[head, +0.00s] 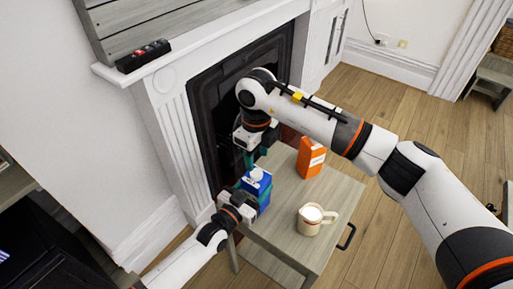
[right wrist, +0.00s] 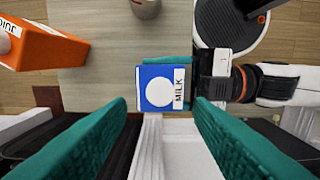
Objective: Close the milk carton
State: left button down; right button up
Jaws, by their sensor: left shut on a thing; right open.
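The blue milk carton (head: 264,197) stands upright at the table's fireplace-side edge. In the right wrist view its blue top (right wrist: 147,75) shows a white circle and a MILK label; I cannot tell whether the circle is a cap or an opening. My left gripper (head: 244,196) is shut on the carton from the side, with teal pads beside it; it also shows in the right wrist view (right wrist: 192,75). My right gripper (head: 252,158) is open above the carton, pointing down.
An orange juice carton (head: 311,157) and a cream mug (head: 311,222) with white contents stand on the grey wooden table (head: 284,205). The white fireplace (head: 178,135) with its dark opening lies close behind my grippers. The table between carton and mug is clear.

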aim_at(256, 173)
notch_tip(256, 173, down, 6)
dwell(0.4)
jog(key=c, duration=1)
jog(key=shift+m, duration=1)
jog(key=o, duration=1.1)
jog(key=shift+o, duration=0.2)
notch_tip(256, 173, up, 12)
